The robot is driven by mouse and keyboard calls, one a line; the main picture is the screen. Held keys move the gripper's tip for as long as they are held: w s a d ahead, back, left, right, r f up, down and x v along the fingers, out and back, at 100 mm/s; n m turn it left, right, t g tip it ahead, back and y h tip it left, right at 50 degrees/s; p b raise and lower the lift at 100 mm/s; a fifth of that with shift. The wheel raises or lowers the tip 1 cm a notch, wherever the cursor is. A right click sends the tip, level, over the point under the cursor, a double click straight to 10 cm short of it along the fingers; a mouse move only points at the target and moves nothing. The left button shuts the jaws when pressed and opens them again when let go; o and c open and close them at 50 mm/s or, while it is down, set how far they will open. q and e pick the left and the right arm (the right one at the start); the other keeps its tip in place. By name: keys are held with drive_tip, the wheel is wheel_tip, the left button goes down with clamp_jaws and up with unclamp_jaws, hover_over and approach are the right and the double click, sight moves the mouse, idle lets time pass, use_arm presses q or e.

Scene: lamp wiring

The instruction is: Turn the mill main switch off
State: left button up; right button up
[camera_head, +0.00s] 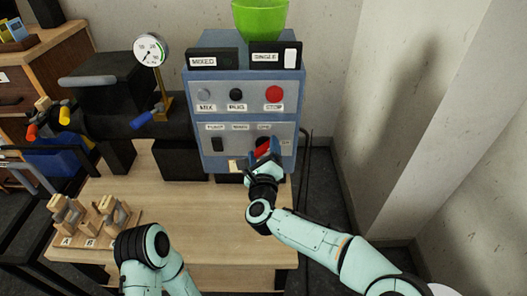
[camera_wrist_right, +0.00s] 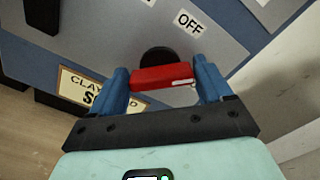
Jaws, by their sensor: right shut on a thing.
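The mill control box (camera_head: 240,112) is a blue cabinet with grey panels at the back of the wooden table. Its main switch (camera_head: 262,148) is a red handle low on the right of the lower panel. In the right wrist view the red handle (camera_wrist_right: 162,77) sits on a round black base (camera_wrist_right: 158,56), near an OFF label (camera_wrist_right: 189,22). My right gripper (camera_head: 266,156) is at the panel, its blue fingers shut on the red handle, one at each end. My left arm shows at the bottom of the head view; its gripper is out of sight.
A red button (camera_head: 274,94) and a black knob (camera_head: 236,95) are on the upper panel. A green hopper (camera_head: 260,17) tops the box. A dial gauge (camera_head: 150,50) and a blue-handled lever (camera_head: 141,120) stand left.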

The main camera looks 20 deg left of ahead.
drive_tip(key=n+p, duration=0.1)
drive_tip(key=n, duration=0.4)
drive_tip(key=shift+n, duration=0.3)
use_arm(q)
drive_tip(key=shift+s+d+r+g+p, duration=0.2)
drive_tip(key=shift+s+d+r, duration=0.25)
drive_tip(key=shift+s, duration=0.3)
drive_tip(key=shift+s+d+r+g+p, duration=0.2)
drive_tip(key=shift+s+d+r, duration=0.15)
drive_tip(key=shift+s+r, duration=0.3)
use_arm(e)
drive_tip(key=shift+a+f+n, duration=0.1)
drive_tip(key=shift+n, duration=1.7)
use_arm(q)
drive_tip(key=shift+s+f, duration=0.1)
use_arm(e)
drive_tip(key=shift+s, duration=0.1)
drive_tip(key=shift+c, duration=0.4)
drive_tip(key=o, duration=1.1)
drive_tip(key=shift+c, duration=0.2)
